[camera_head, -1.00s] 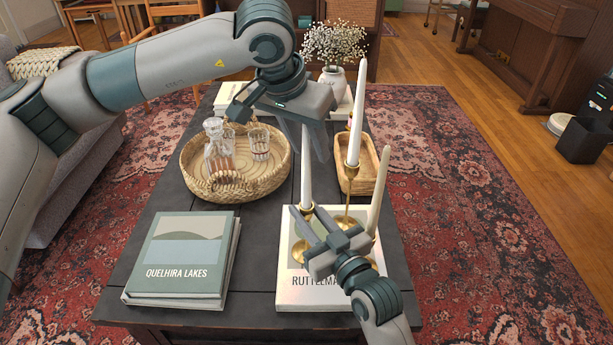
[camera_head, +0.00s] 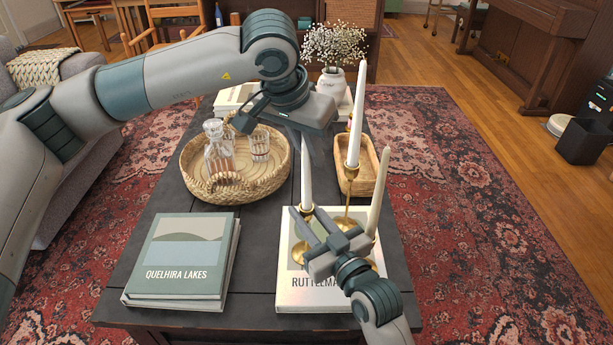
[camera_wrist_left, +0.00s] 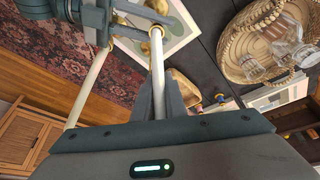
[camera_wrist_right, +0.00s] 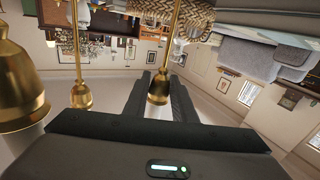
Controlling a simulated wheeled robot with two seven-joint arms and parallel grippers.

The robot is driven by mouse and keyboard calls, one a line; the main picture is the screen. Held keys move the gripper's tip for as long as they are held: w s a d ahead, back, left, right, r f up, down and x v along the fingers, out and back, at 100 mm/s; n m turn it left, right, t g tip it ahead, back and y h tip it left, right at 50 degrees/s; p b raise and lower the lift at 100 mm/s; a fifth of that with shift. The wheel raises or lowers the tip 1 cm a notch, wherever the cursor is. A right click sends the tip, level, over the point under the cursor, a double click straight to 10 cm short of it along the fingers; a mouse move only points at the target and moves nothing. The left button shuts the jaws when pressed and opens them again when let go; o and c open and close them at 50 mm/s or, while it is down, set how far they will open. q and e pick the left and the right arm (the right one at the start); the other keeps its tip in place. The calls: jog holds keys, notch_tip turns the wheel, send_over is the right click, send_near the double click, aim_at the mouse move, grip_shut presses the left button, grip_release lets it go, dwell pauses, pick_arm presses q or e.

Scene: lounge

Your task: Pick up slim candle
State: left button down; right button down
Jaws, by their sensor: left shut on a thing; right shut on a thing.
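Three slim candles stand in brass candlesticks: a left white one (camera_head: 306,187), a tall middle white one (camera_head: 357,115) and a right cream one (camera_head: 378,192). My left gripper (camera_head: 311,155) is shut on the left candle's upper part. In the left wrist view, that candle (camera_wrist_left: 157,70) runs between the fingers down to its brass cup (camera_wrist_left: 156,34). In the right wrist view, this brass candlestick (camera_wrist_right: 161,84) sits between the fingers. The left gripper hides the candle's top.
The candlesticks stand on a pale book (camera_head: 290,298) on the dark table (camera_head: 255,240). A wicker tray (camera_head: 210,192) with decanter and glass lies left. A small wooden tray (camera_head: 366,183) is behind the candles. A vase of flowers (camera_head: 332,82) stands at the back; more books (camera_head: 170,290) lie front left.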

pick_arm(q)
notch_tip(320, 180, up, 10)
dwell(0.7)
dwell(0.4)
pick_arm(e)
jog(key=c, duration=1.4)
grip_release()
jog(key=shift+s, duration=0.1)
jog(key=v, duration=1.1)
jog(key=shift+s+d, duration=0.25)
jog(key=shift+s, duration=0.1)
